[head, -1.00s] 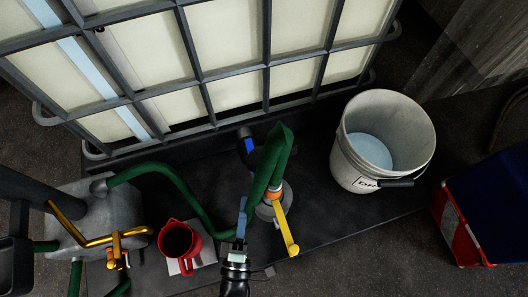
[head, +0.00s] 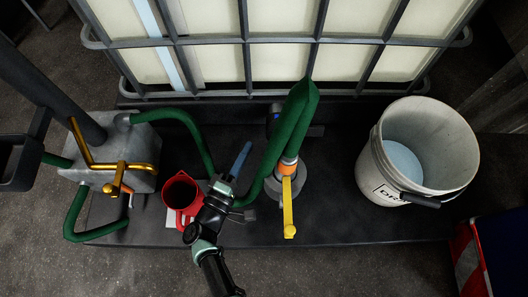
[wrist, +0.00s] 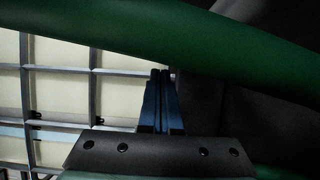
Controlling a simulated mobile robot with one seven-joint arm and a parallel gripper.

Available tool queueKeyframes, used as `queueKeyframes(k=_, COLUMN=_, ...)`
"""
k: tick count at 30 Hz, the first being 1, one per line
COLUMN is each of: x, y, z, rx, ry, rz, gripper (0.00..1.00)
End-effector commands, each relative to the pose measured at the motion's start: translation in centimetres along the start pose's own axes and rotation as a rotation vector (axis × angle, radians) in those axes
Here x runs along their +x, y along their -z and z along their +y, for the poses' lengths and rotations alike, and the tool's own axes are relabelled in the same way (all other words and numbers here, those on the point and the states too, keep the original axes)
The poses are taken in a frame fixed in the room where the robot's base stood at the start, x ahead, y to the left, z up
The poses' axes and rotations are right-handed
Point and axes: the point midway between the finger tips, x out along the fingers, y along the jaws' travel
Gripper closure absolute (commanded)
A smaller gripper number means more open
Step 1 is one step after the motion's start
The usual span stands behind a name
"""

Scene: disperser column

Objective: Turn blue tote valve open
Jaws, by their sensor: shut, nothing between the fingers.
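The tote (head: 215,65) is a pale container in a grey metal cage at the back. The blue valve handle (head: 275,113) shows only as a small blue part at the tote's lower front, mostly hidden by the green hose (head: 293,120). My gripper (head: 247,145) is shut and empty, to the left of that hose and in front of the tote. Its blue fingers point towards the tote. The wrist view shows the closed fingers (wrist: 161,72) with a green hose (wrist: 190,40) crossing at their tips; I cannot tell whether they touch. The valve is not visible there.
A yellow lever (head: 288,210) hangs below an orange fitting right of my gripper. A red jug (head: 181,194) stands close on the left, near a grey metal block with brass pipes (head: 115,165). A white bucket (head: 405,165) stands at right. The dark platform between lever and bucket is clear.

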Motion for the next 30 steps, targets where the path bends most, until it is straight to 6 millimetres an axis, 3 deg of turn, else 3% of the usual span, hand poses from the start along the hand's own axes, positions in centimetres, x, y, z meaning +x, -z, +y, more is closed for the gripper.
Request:
queueKeyframes(k=2, x=1.9, y=-0.1, z=-0.5, rx=0.004, ry=-0.003, rz=-0.004, gripper=1.00)
queueKeyframes(k=6, x=1.9, y=-2.2, z=-0.3, rx=-0.001, ry=0.001, rz=-0.004, gripper=1.00)
queueKeyframes(k=12, x=2.3, y=-3.5, z=-0.2, rx=0.001, ry=0.000, rz=0.000, gripper=1.00)
queueKeyframes(k=30, x=2.6, y=-4.6, z=0.4, rx=-0.003, ry=-0.004, rz=0.024, gripper=1.00)
